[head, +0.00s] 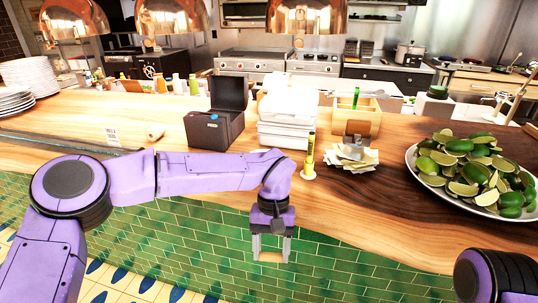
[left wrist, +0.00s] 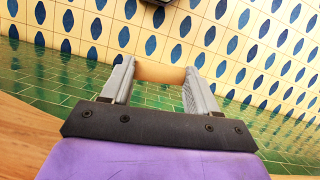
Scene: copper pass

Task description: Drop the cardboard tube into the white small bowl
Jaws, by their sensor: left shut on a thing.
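My left gripper (head: 271,251) points down in front of the counter's near edge, over the green tiled front. It is shut on a short tan cardboard tube (head: 270,257), held crosswise between the fingertips. The left wrist view shows the tube (left wrist: 159,73) spanning the gap between both grey fingers of the left gripper (left wrist: 160,80), with tiled floor beyond it. I cannot make out a white small bowl in either view. Only part of my right arm shows at the lower right of the head view; its gripper is out of frame.
The wooden counter (head: 350,215) holds a black box (head: 215,125), stacked white containers (head: 287,125), a yellow marker-like item upright on a white base (head: 309,158), papers (head: 350,158) and a large plate (head: 412,165) of limes. Copper lamps (head: 170,15) hang above.

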